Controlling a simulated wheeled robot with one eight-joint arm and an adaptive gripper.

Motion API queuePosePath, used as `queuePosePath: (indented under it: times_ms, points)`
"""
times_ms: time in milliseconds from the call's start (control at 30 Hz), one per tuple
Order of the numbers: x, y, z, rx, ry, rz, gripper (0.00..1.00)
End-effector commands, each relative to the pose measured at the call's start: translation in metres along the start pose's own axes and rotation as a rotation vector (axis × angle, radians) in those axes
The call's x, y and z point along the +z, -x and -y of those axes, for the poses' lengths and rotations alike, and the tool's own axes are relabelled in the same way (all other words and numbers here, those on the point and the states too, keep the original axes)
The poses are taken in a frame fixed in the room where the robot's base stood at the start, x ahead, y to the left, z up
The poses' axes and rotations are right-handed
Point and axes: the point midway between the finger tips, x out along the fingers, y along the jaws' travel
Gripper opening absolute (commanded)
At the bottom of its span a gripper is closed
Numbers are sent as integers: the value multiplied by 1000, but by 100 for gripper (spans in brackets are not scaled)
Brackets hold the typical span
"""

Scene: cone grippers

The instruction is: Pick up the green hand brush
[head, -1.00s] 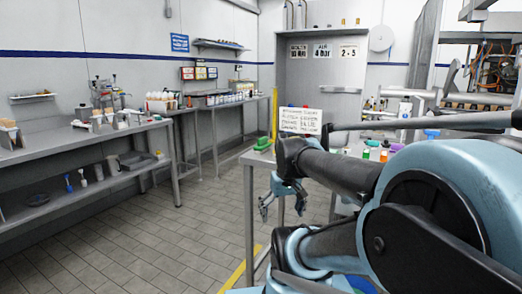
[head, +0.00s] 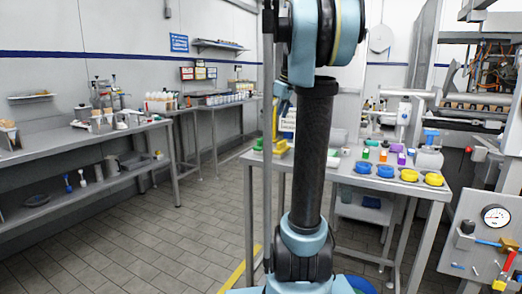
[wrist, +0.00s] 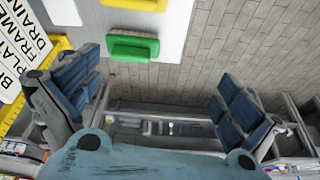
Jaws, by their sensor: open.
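In the head view my arm mostly hides the gripper.
A yellow object (wrist: 135,4) lies beside the brush. A lettered sign (wrist: 22,45) stands close to my left finger. Open tiled floor (head: 130,235) lies to the left.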

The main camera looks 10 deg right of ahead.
Motion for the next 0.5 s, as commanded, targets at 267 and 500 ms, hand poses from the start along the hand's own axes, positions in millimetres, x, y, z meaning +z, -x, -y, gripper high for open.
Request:
queuePosePath:
  times_ms: [267,500]
  points:
    - [-29,14,-46,-13,99,-35,100]
    - [-33,-7,-50,-15,113,-39,100]
